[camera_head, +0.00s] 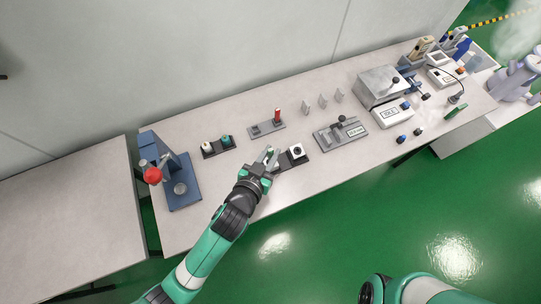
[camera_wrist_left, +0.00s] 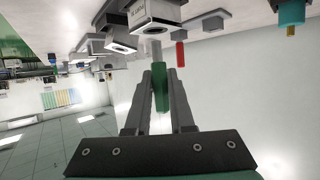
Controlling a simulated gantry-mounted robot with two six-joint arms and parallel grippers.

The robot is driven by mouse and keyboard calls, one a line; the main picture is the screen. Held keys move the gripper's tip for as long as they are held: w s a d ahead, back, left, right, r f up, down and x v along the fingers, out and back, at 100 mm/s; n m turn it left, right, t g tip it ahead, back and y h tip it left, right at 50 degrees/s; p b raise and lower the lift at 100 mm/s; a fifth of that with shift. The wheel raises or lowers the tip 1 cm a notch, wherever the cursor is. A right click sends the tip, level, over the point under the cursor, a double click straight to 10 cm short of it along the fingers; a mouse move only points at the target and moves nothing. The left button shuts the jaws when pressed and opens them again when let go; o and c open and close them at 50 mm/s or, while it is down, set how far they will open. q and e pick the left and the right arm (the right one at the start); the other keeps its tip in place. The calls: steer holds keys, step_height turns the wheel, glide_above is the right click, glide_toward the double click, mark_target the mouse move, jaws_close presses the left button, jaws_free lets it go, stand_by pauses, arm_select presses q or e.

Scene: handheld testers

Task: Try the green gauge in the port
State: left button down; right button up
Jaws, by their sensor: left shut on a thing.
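My left gripper (camera_head: 268,154) is shut on the green gauge (camera_wrist_left: 160,88) near the table's front edge. In the left wrist view the gauge stands between the two fingers (camera_wrist_left: 160,85), with its grey tip (camera_wrist_left: 155,48) beyond them. A white block with a dark round opening (camera_head: 297,151), which looks like the port, sits on a dark base just right of the gripper. In the left wrist view, white blocks with dark openings (camera_wrist_left: 153,15) lie beyond the gauge tip. I cannot tell whether the tip touches one. My right gripper is not in view.
A red gauge (camera_head: 277,116) stands in a grey holder behind the gripper. A dark rack (camera_head: 218,147) with a teal piece and a pale piece stands left of it. A blue press (camera_head: 178,175) is further left. A grey fixture plate (camera_head: 341,134) lies to the right.

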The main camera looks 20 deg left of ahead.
mark_target(271, 150)
arm_select(q)
steer(key=shift+f+b, duration=0.9)
steer(key=shift+f, duration=0.3)
stand_by(0.6)
stand_by(0.7)
steer(key=shift+r+p, duration=3.25)
steer(key=shift+p, duration=0.1)
